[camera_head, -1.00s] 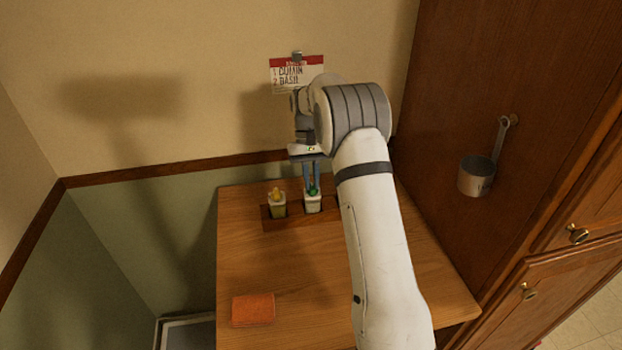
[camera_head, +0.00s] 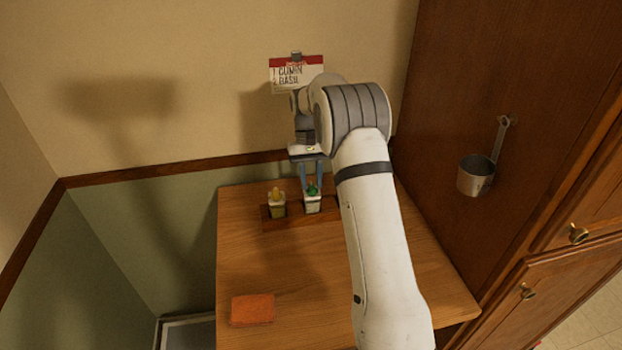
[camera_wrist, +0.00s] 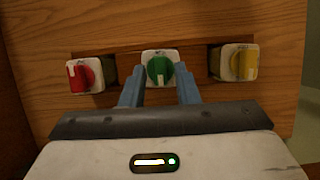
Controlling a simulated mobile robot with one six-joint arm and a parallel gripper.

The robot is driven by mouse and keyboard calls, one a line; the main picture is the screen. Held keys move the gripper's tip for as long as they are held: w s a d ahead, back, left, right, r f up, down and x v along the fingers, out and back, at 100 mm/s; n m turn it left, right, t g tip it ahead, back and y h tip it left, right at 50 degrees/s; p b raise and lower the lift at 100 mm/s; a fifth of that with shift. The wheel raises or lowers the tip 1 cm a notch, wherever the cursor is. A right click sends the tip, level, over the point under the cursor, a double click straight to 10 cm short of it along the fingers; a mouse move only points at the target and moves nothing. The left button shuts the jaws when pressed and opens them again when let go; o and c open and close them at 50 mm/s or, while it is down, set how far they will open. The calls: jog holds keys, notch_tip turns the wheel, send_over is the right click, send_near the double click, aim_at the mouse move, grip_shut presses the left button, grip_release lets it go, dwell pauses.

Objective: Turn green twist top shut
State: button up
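The green twist top (camera_wrist: 160,70) is a round knob with a ridge on a white-topped container, in the middle of the row in the wrist view. A pale mark on it points down, toward my gripper. In the head view the green top (camera_head: 312,190) sits just below my fingers. My gripper (camera_wrist: 159,80) has two blue fingers, one on each side of the green top, with visible gaps. It is open and holds nothing. The fingers (camera_head: 312,178) also show spread in the head view.
A red twist top (camera_wrist: 81,75) and a yellow one (camera_wrist: 243,64) flank the green one in the wooden rack (camera_head: 268,224). An orange sponge-like block (camera_head: 252,310) lies at the front left. A card (camera_head: 297,75) and a metal cup (camera_head: 476,175) hang nearby.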

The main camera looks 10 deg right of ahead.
jog(key=shift+o, duration=0.5)
jog(key=shift+w+r, duration=0.2)
jog(key=shift+r, duration=0.15)
jog(key=b+v, duration=0.1)
jog(key=v, duration=0.6)
jog(key=shift+s+r, duration=0.1)
jog(key=shift+s, duration=0.05)
